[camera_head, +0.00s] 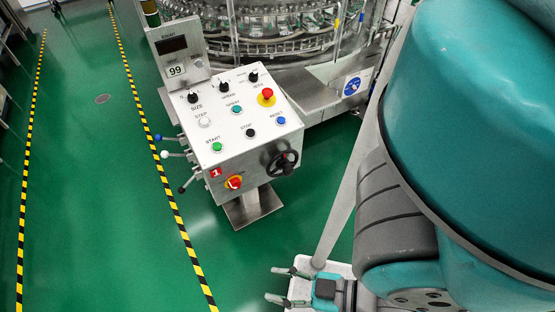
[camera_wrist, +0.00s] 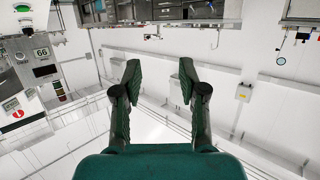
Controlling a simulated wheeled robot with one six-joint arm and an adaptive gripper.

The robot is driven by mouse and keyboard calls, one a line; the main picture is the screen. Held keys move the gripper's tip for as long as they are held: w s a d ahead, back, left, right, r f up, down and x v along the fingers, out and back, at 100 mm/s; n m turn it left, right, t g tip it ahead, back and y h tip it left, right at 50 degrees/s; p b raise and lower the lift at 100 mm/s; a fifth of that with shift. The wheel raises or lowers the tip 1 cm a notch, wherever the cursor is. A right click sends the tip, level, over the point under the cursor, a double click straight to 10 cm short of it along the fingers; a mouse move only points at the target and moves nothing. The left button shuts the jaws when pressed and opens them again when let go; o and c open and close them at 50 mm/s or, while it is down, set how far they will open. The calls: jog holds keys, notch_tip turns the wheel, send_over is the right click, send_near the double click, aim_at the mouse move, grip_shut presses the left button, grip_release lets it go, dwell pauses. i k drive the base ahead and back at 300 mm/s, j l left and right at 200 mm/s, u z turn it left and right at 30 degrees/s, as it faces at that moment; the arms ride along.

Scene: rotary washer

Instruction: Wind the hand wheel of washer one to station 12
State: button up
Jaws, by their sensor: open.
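The hand wheel (camera_head: 283,163) is a small black wheel with a handle, on the lower right side of the silver control box (camera_head: 230,130) of the washer. A red label with a white 1 (camera_head: 215,172) is on the box's front. My gripper (camera_head: 281,285) is open and empty, low in the head view, below the wheel and well apart from it. In the wrist view both dark fingers (camera_wrist: 160,76) are spread with nothing between them. I cannot make out the wheel in the wrist view.
A dark display (camera_head: 172,45) above a plate reading 99 stands behind the box. Levers with coloured knobs (camera_head: 165,154) stick out at its left. The round washer (camera_head: 270,30) is behind. Green floor (camera_head: 110,190) with yellow-black lines is clear at left.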

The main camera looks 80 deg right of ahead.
aim_at(283, 162)
jog(key=j+z, duration=0.1)
jog(key=z, duration=0.7)
jog(key=k+j+z, duration=0.1)
jog(key=z, duration=0.65)
jog(key=k+j, duration=0.05)
